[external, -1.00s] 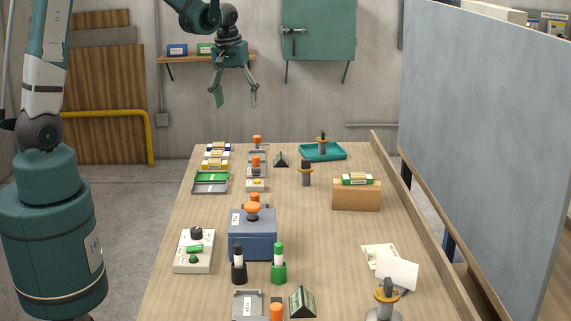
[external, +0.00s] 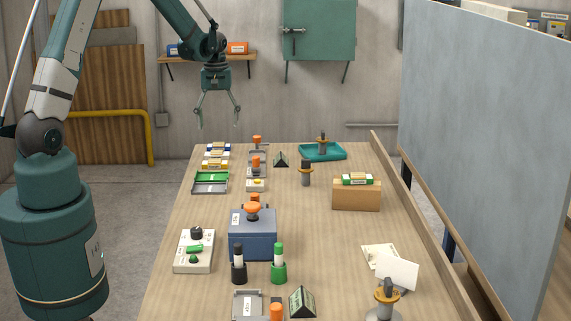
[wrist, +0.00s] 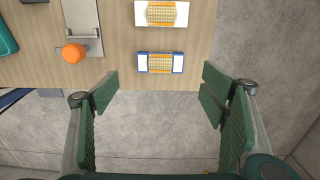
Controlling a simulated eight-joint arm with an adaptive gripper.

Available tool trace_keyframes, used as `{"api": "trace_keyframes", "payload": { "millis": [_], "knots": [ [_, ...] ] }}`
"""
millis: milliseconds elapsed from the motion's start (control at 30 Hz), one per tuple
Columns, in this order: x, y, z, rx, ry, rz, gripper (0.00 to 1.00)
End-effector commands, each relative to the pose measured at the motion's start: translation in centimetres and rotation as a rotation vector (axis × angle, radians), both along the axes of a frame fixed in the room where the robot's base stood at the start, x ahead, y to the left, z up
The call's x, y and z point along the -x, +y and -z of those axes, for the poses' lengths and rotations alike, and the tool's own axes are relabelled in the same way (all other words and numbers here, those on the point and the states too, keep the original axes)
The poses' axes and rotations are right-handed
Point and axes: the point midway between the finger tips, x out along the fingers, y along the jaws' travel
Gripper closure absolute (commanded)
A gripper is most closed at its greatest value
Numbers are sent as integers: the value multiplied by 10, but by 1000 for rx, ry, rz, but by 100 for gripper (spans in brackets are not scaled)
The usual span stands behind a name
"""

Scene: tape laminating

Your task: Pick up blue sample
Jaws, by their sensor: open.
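The blue sample (wrist: 160,62) is a small pale block with blue edges and a yellow-orange middle, lying at the table's edge in the wrist view. In the external view the blue sample (external: 218,147) is at the far left end of the table, at the back of a row of samples. My gripper (external: 218,118) is open and empty, in the air above and behind that table end. In the wrist view my gripper (wrist: 160,90) has its green finger pads spread to either side, with the blue sample between and beyond them.
A white sample (wrist: 161,13) lies close to the blue one. A clamp with an orange knob (wrist: 73,54) stands to the left in the wrist view. A teal tray (external: 338,156) stands to the right.

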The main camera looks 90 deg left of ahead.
Motion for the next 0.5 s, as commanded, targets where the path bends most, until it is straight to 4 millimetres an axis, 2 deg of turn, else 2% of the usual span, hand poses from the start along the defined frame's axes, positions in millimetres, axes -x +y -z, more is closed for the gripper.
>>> {"api": "trace_keyframes", "payload": {
  "millis": [267,500],
  "knots": [
    [0,0,3,0,0,1,28],
    [0,-1,20,0,0,1,28]
  ]
}}
